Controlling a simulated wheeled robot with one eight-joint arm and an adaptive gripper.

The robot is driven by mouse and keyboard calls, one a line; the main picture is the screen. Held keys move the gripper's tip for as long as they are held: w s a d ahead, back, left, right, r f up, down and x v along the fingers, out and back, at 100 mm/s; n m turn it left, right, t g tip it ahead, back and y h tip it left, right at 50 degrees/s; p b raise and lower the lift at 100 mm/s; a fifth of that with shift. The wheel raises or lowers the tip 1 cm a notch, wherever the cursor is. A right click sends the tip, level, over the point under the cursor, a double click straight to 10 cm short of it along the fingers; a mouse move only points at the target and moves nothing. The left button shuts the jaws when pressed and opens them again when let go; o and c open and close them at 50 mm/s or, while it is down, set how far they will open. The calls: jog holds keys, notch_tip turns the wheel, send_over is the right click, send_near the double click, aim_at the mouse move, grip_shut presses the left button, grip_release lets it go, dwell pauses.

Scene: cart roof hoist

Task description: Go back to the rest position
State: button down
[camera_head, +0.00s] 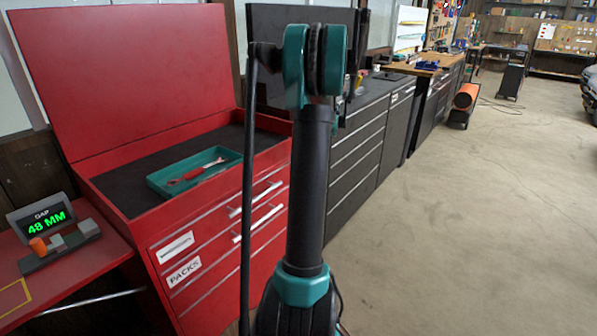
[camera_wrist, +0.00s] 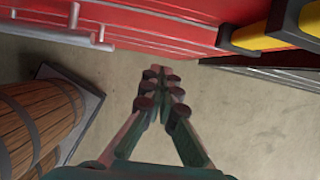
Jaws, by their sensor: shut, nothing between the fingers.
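My gripper (camera_wrist: 160,72) shows in the wrist view with its fingertips together, shut and empty, above the bare concrete floor. It touches nothing that I can see. In the head view my arm rises through the middle of the picture, and my gripper is not seen there. A red tool chest (camera_head: 188,240) with its lid raised stands left of my arm. A green tray (camera_head: 195,172) with a red-handled tool (camera_head: 196,172) lies on the chest's dark top. Part of a red chest front (camera_wrist: 150,25) with metal handles also runs along the top of the wrist view.
A red bench (camera_head: 90,262) at the left holds a gap display (camera_head: 45,218) reading 48 MM. Dark drawer cabinets (camera_head: 355,150) line the wall behind my arm. In the wrist view wooden barrels (camera_wrist: 35,120) stand at lower left. The floor (camera_head: 470,220) at right is clear.

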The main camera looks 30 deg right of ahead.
jog(key=shift+v, duration=2.25)
jog(key=s+a+f+n, duration=0.1)
jog(key=s+a+n, duration=0.2)
jog(key=a+n, duration=0.35)
jog(key=s+a+f+n+h, duration=0.1)
jog(key=s+a+n, duration=0.25)
jog(key=a, duration=0.55)
jog(key=s+a+f+n, duration=0.1)
jog(key=s+a+n, duration=0.2)
jog(key=a+n, duration=0.3)
jog(key=s+a+f+n, duration=0.4)
jog(key=s+a+n, duration=0.2)
jog(key=s+n, duration=0.1)
jog(key=s+a+f+n, duration=0.4)
jog(key=s+a+n, duration=0.3)
jog(key=s+n, duration=0.1)
jog(key=shift+s+f+h, duration=0.2)
jog(key=shift+s+h, duration=0.2)
jog(key=shift+s, duration=0.3)
